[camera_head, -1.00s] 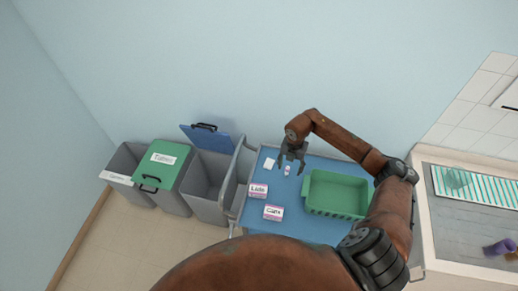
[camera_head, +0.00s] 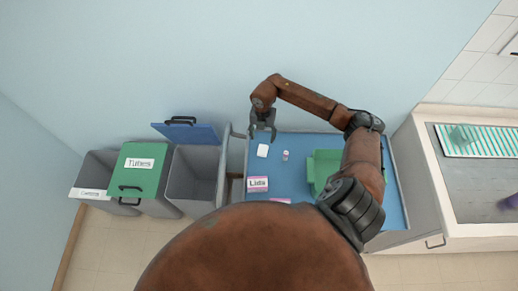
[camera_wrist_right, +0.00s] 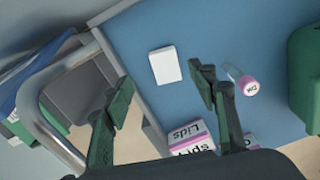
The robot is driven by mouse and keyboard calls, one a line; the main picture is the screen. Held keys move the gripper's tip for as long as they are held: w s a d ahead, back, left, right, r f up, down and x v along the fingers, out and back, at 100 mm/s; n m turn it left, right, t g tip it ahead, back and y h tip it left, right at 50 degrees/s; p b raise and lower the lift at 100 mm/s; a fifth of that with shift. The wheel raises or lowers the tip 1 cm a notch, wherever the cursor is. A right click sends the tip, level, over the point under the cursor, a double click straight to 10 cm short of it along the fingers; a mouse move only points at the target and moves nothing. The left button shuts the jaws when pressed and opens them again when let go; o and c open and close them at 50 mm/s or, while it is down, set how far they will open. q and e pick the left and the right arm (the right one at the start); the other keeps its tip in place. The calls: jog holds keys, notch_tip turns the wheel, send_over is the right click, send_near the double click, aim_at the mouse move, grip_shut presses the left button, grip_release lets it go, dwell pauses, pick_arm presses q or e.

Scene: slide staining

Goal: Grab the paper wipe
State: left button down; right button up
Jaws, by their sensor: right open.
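The paper wipe (camera_head: 262,151) is a small white square lying flat on the blue cart top near its back left corner. In the right wrist view it (camera_wrist_right: 165,65) lies beyond the fingertips, between the two fingers but closer to the right-hand one. My right gripper (camera_head: 262,130) is open and empty. In the head view it shows just behind the wipe; in the wrist view its open fingers (camera_wrist_right: 160,90) are spread wide and apart from the wipe. My left gripper is not in view.
A "Lids" box (camera_head: 258,184) and a green basket (camera_head: 323,165) are on the cart. The cart's grey handle rail (camera_head: 224,165) is at its left, beside open bins (camera_head: 192,178). A sink counter (camera_head: 420,170) is right.

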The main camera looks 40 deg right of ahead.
aim_at(263, 147)
jog(key=shift+s+d+f+p, duration=0.15)
jog(key=shift+f+p, duration=0.15)
jog(key=shift+f, duration=1.65)
jog(key=shift+s+f+p, duration=0.15)
jog(key=shift+f+p, duration=0.15)
jog(key=shift+f, duration=1.6)
jog(key=c, duration=0.8)
